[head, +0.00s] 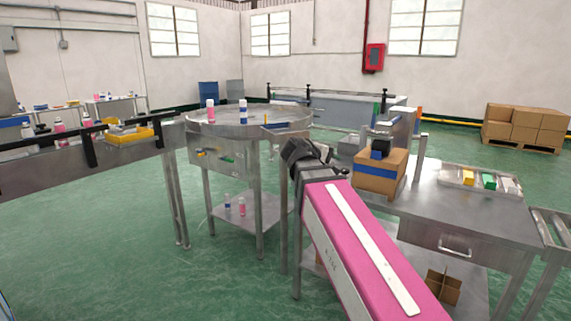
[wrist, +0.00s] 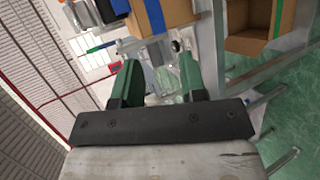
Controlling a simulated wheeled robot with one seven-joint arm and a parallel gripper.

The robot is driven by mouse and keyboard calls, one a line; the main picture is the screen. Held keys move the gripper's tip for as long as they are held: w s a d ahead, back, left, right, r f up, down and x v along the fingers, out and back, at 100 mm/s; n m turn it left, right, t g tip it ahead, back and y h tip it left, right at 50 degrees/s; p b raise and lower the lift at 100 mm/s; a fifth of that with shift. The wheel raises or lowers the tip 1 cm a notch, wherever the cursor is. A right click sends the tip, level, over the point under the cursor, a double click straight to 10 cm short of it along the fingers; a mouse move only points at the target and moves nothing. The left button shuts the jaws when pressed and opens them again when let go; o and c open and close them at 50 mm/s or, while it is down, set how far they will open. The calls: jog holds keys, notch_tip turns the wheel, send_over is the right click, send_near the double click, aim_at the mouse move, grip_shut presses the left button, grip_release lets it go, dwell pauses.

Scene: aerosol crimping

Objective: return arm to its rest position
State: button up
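My gripper (wrist: 160,75) shows in the wrist view with its two green fingers spread apart. Nothing is clearly held between them; a pale, blurry background shows through the gap. In the head view my pink arm reaches from the lower right toward the middle. Its dark wrist end (head: 304,157) is between the round steel table (head: 250,128) and the steel workbench (head: 490,203). The fingers cannot be made out in the head view.
Two cans, pink (head: 211,110) and white-blue (head: 243,112), stand on the round table. A conveyor (head: 70,166) runs along the left. Open green floor lies at lower left.

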jog(key=s+d+f+m+g+y, duration=0.1)
jog(key=s+f+m+g+y, duration=0.1)
jog(key=f, duration=1.1)
jog(key=s+d+f+m+g+y, duration=0.1)
jog(key=s+f+m+g+y, duration=0.2)
jog(key=f, duration=1.1)
jog(key=s+d+f+m+g+y, duration=0.1)
jog(key=s+f+y, duration=0.5)
jog(key=f, duration=0.7)
jog(key=shift+s+f+m+g, duration=0.25)
jog(key=shift+s+m+g, duration=0.25)
jog(key=shift+m+g, duration=0.2)
jog(key=shift+d, duration=0.1)
